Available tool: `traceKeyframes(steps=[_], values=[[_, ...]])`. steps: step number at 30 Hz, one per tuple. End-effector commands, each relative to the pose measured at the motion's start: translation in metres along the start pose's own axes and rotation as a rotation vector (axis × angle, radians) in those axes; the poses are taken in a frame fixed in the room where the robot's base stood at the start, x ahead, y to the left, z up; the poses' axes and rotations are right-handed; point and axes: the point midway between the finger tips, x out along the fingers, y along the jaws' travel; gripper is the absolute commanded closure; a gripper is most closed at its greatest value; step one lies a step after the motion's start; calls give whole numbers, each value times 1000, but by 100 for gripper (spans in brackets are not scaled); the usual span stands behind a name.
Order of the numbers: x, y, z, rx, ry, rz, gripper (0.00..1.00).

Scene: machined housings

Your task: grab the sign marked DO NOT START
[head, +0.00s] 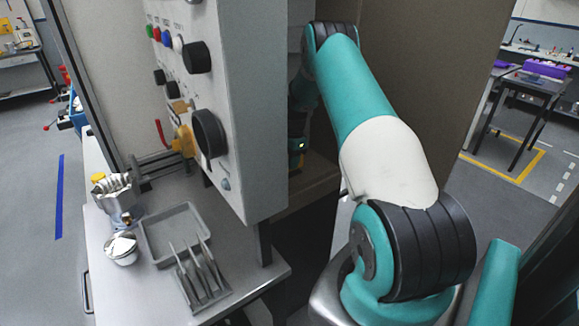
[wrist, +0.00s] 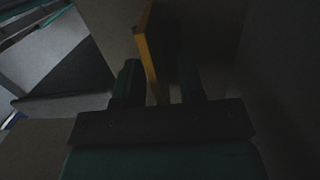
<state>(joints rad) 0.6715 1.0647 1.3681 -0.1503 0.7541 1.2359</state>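In the wrist view my gripper (wrist: 159,76) has its two dark fingers apart. A thin yellow-orange board (wrist: 148,55), seen nearly edge-on, stands between the fingers, closer to the left one. A gap shows between it and the right finger. No lettering can be read on it, so I cannot tell whether it is the DO NOT START sign. In the head view my arm reaches behind the grey control panel, and the panel hides my fingers and whatever is between them.
The control panel (head: 235,120) with knobs and coloured buttons stands close left of my arm. Below it, a bench holds a grey tray (head: 150,243), a slotted rack (head: 205,290), a metal pot (head: 117,205) and a round silver-topped container (head: 122,250). A brown wall is at right.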

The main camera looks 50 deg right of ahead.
Motion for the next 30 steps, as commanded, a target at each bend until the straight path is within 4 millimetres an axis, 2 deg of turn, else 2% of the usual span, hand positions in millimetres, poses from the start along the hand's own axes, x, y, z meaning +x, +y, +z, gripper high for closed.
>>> traceKeyframes(steps=[18, 23, 30], values=[[4, 0, 0, 0, 0, 0, 64], [4, 0, 0, 0, 0, 0, 100], [4, 0, 0, 0, 0, 0, 100]])
